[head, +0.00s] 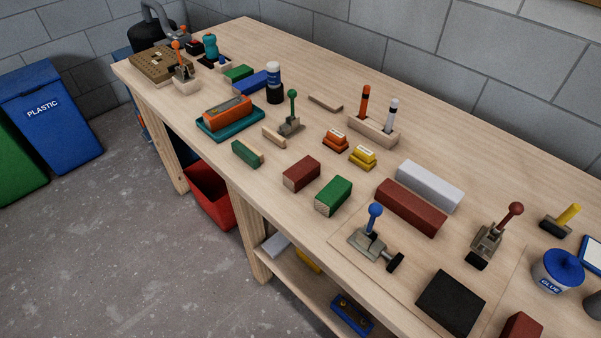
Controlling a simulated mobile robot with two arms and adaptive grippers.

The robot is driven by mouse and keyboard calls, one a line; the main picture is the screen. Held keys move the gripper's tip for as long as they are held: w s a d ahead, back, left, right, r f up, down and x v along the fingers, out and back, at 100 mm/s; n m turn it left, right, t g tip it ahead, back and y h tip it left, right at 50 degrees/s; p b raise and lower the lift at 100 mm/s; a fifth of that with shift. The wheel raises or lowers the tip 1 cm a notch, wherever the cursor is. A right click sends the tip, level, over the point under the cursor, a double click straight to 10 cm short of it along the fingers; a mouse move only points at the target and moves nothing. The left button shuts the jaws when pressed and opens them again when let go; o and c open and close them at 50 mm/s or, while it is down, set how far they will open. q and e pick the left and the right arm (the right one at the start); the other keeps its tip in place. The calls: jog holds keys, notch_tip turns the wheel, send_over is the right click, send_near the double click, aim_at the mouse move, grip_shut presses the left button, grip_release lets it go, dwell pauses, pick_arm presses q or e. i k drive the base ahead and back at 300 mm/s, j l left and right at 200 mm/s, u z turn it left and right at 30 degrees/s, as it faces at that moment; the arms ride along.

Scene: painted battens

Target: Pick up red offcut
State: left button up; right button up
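A short dark red block (301,174), which looks like a red offcut, lies near the front edge of the workbench, left of a short green block (333,196). Its near end shows bare wood. Another dark red block (521,327) is cut off by the bottom edge at the right; its length is hidden. A longer dark red batten (410,207) lies beside a white batten (429,186). Neither of my grippers is in the head view.
A clamp with a blue knob (375,212) and a black pad (450,302) are right of the green block. A green-knobbed clamp (291,112) and orange and yellow pieces (363,157) stand behind the short red block. A red bin (210,196) is below the bench (215,166).

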aim_at(299, 175)
jog(key=z, duration=0.4)
jog(key=i+j+z, duration=0.1)
jog(key=j+z, duration=0.25)
jog(key=z, duration=0.15)
jog(key=j+z, duration=0.8)
jog(key=z, duration=0.15)
jog(key=k+j+z, duration=0.1)
jog(key=j+z, duration=0.25)
jog(key=z, duration=0.15)
